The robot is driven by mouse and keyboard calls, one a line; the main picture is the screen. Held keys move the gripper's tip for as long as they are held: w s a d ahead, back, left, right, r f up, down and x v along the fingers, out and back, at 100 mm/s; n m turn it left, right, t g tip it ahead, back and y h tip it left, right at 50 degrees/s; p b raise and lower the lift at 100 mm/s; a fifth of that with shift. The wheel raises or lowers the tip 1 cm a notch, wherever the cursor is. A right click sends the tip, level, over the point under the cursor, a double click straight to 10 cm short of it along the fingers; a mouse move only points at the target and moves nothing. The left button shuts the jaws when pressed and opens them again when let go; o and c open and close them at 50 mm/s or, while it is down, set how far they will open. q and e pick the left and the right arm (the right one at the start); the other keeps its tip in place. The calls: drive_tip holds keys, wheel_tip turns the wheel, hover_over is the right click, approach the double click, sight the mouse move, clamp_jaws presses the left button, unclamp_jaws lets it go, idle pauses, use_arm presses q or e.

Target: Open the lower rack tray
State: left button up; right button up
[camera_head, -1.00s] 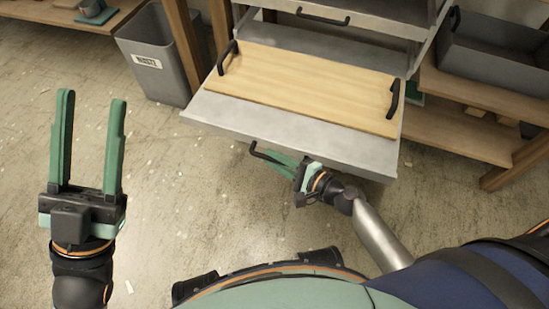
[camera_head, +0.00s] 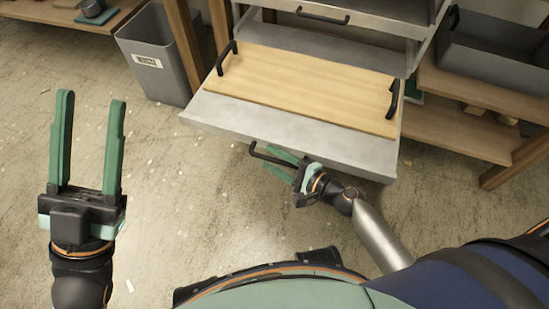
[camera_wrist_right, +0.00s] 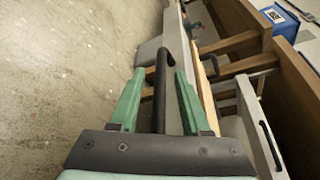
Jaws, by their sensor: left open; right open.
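The lower rack tray (camera_head: 290,132) is a grey metal tray that stands pulled out toward me from the rack. Its black bar handle (camera_head: 254,152) sticks out below its front edge, and it also shows in the right wrist view (camera_wrist_right: 161,90). My right gripper (camera_head: 271,159) is at this handle with its fingers open. In the right wrist view the bar lies between the two green fingers (camera_wrist_right: 158,75), with a gap on both sides. My left gripper (camera_head: 90,100) is open and empty over the floor at the left.
A wooden board (camera_head: 305,85) with two black handles lies on the tray. An upper tray (camera_head: 330,25) is above it. A grey waste bin (camera_head: 155,60) stands at the left. A wooden shelf (camera_head: 465,90) with a grey crate (camera_head: 495,50) is at the right. The floor before me is clear.

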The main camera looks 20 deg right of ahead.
drive_tip(key=p+v, duration=0.1)
drive_tip(key=v, duration=1.1)
drive_tip(key=shift+s+d, duration=0.15)
drive_tip(key=shift+s, duration=0.1)
drive_tip(key=shift+w+r, duration=0.1)
